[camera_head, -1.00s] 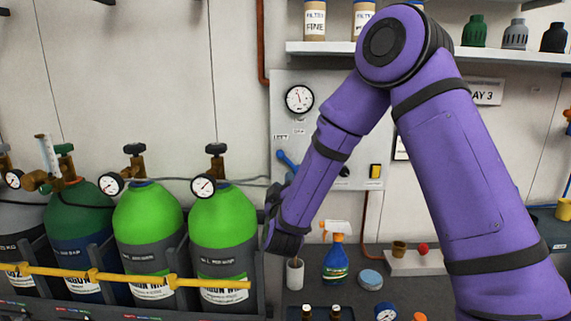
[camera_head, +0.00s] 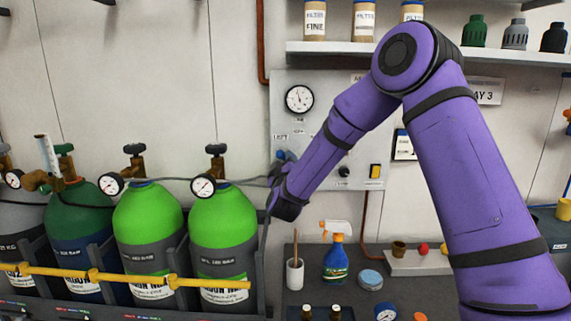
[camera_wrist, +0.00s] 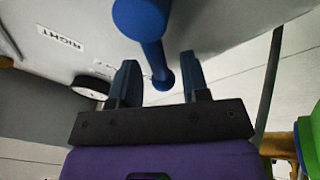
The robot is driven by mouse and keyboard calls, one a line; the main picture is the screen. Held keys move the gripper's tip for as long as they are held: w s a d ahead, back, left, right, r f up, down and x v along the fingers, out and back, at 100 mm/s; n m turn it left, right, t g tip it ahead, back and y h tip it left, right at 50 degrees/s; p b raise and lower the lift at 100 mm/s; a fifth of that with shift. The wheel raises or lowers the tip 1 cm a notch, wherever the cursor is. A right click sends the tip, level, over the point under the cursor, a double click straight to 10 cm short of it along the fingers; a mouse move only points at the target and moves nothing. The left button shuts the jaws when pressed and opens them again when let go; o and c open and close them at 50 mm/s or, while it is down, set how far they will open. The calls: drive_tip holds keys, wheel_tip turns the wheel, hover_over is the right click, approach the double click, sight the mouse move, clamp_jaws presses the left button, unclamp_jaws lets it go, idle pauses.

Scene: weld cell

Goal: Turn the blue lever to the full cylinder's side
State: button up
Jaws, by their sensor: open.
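The blue lever (camera_wrist: 153,50) hangs from its round blue hub at the top of the wrist view, and its knobbed end lies between my fingers. My gripper (camera_wrist: 159,72) is open, one finger on each side of the lever; I cannot tell if either touches it. In the head view the lever (camera_head: 280,155) is mostly hidden by my arm, on the grey wall panel (camera_head: 325,90). Two bright green cylinders, the left one (camera_head: 147,222) and the right one (camera_head: 222,220), stand left of the panel. Each has a gauge (camera_head: 111,184) (camera_head: 203,187); their readings are too small to tell.
A yellow bar (camera_head: 120,279) runs across the cylinder rack. A spray bottle (camera_head: 336,260) and a white cup (camera_head: 295,272) stand on the dark bench below the panel. A RIGHT label (camera_wrist: 62,38) shows in the wrist view. A shelf (camera_head: 330,48) is above the panel.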

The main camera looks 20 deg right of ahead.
sight(298, 150)
clamp_jaws()
drive_tip(key=shift+r, duration=0.1)
drive_tip(key=m, duration=0.2)
drive_tip(key=d+r+m+h, duration=0.1)
drive_tip(key=m+g+h, duration=0.1)
drive_tip(key=m, duration=0.1)
drive_tip(key=shift+s+d+r+m, duration=0.15)
drive_tip(key=shift+s+d+m, duration=0.05)
drive_tip(key=shift+s+m, duration=0.1)
drive_tip(key=m, duration=0.1)
drive_tip(key=d+m, duration=0.1)
drive_tip(key=m, duration=0.1)
drive_tip(key=m+h, duration=0.1)
drive_tip(key=shift+s+d+r+g, duration=0.15)
drive_tip(key=shift+d+r+g, duration=0.15)
drive_tip(key=shift+g, duration=0.1)
drive_tip(key=shift+s+d+f+m+g+h, duration=0.2)
drive_tip(key=shift+d+m+g, duration=0.45)
drive_tip(key=shift+m, duration=1.3)
drive_tip(key=shift+s+d+f+m+g+h, duration=0.2)
drive_tip(key=shift+d+m+g, duration=0.45)
drive_tip(key=shift+m, duration=1.25)
drive_tip(key=shift+s+d+f+m+g, duration=0.3)
drive_tip(key=shift+d+m, duration=0.6)
drive_tip(key=shift+m, duration=1.05)
drive_tip(key=shift+w+f, duration=0.1)
